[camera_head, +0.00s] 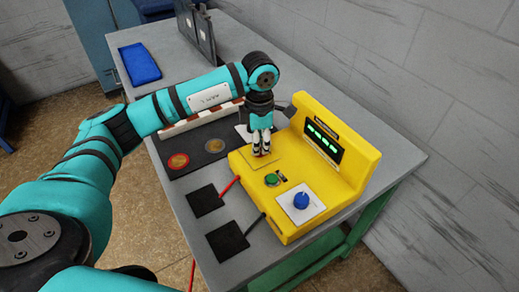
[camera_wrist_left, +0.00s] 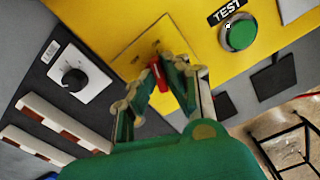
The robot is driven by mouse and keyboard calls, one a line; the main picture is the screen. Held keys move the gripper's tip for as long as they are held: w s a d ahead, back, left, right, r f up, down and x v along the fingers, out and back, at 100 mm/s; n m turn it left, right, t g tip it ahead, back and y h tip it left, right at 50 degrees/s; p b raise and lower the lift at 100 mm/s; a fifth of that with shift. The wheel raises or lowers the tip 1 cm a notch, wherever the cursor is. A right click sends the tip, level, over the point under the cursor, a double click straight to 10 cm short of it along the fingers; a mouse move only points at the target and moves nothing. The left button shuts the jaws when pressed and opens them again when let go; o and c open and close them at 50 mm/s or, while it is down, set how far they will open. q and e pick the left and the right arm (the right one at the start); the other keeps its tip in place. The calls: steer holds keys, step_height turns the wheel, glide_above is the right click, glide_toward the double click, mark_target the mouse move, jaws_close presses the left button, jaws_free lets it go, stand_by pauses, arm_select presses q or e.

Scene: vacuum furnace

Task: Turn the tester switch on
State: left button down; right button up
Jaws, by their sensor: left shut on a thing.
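The yellow tester (camera_head: 357,157) stands on the grey table, with green characters lit on its dark display (camera_head: 323,140). Its switch has a red lever (camera_wrist_left: 157,73) on a square yellow plate (camera_head: 278,167). My left gripper (camera_head: 261,151) points down over this plate, its fingers shut on the red lever. The fingers hide most of the lever in the head view, and its exact tilt is hard to tell. The left wrist view shows the gripper (camera_wrist_left: 160,77) close around it. My right gripper is not in view.
A green TEST button (camera_head: 272,180) and a blue knob (camera_head: 301,200) sit beside the plate. Black squares (camera_head: 206,200) with red and black probes lie in front. A dark panel with round discs (camera_head: 178,161) lies left.

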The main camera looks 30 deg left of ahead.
arm_select(q)
steer(key=shift+m+b, duration=0.55)
steer(key=shift+m, duration=0.25)
steer(key=shift+r, duration=0.1)
steer(key=c, duration=1.4)
jaws_free()
step_height(320, 180, up, 12)
steer(key=shift+f, duration=0.1)
